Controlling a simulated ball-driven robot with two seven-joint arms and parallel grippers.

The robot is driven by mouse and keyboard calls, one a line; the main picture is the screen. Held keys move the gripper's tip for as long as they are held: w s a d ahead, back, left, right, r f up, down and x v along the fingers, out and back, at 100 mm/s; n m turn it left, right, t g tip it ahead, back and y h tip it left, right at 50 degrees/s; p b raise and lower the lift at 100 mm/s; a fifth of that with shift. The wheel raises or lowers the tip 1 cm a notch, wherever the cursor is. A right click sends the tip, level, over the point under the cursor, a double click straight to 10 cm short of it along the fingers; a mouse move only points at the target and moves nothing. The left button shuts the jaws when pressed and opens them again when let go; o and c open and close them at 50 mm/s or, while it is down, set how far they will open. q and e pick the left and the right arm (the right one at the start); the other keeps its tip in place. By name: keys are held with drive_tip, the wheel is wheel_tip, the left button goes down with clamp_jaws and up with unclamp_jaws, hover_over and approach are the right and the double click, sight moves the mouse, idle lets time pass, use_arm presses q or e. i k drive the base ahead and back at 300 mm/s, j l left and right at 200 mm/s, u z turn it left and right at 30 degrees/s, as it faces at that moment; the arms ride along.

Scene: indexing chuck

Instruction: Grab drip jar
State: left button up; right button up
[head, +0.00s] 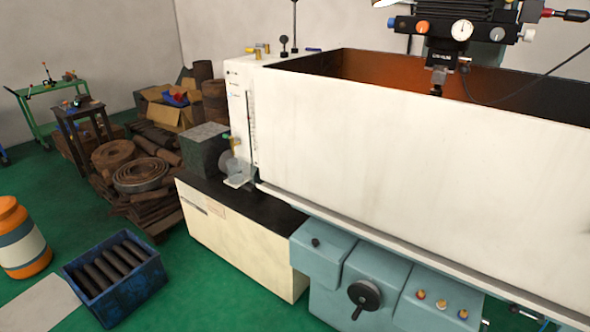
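I cannot tell for certain which thing is the drip jar. A rounded orange container (22,240) with grey-blue and white bands stands upright on the green floor at the far left, its left side cut off by the picture edge. A small pale fitting (240,181) sits on the dark ledge at the left end of the large machine; it is too small to make out well. Neither of my grippers shows in the head view.
A large machine with a cream enclosure (390,155) and teal base (375,275) fills the right side. A blue crate (122,291) of dark rods stands on the floor. Rusty scrap (140,172) and a green cart (38,122) are behind. Green floor is open between crate and machine.

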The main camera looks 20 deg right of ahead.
sight(234, 167)
drive_tip(key=z, duration=0.95)
drive_tip(key=i+j+z, duration=0.15)
drive_tip(key=j+z, duration=0.2)
drive_tip(key=i+j+z, duration=0.1)
drive_tip(key=j+z, duration=0.6)
drive_tip(key=j, duration=0.2)
drive_tip(key=i, duration=0.05)
